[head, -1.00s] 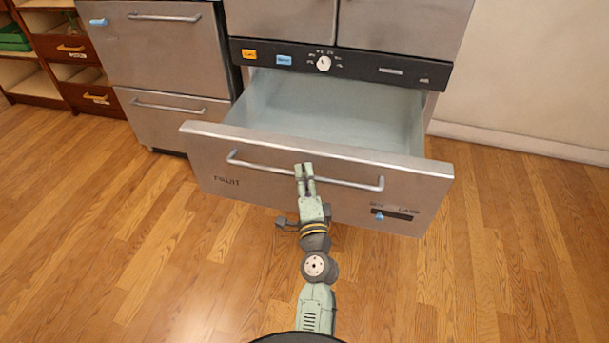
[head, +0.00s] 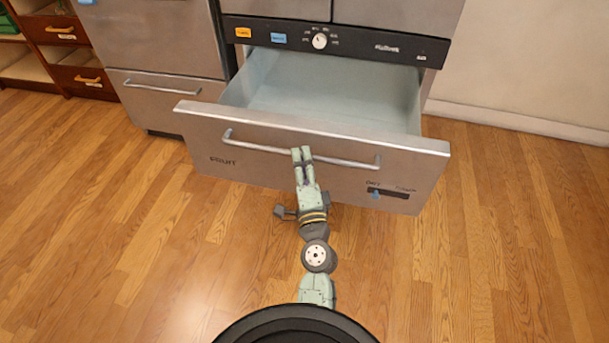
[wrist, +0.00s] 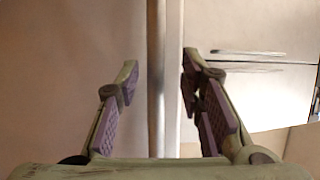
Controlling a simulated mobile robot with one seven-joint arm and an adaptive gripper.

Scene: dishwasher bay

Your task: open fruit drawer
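The fruit drawer, its steel front (head: 300,165) marked FRUIT, is pulled well out of the cabinet in the head view. Its pale, empty-looking inside (head: 330,100) shows behind the front. A long bar handle (head: 345,161) runs across the front. My gripper (head: 302,152) is at about the middle of this handle. In the wrist view, the handle bar (wrist: 156,80) runs upright between the two separated fingers of my gripper (wrist: 158,85). Gaps show on both sides of the bar, so the fingers stand open around it.
A control panel (head: 350,41) with a knob sits above the drawer. Another steel drawer (head: 165,100) on the left is closed. Wooden shelving (head: 70,60) stands at the far left. The wood floor (head: 480,250) around the open drawer is clear.

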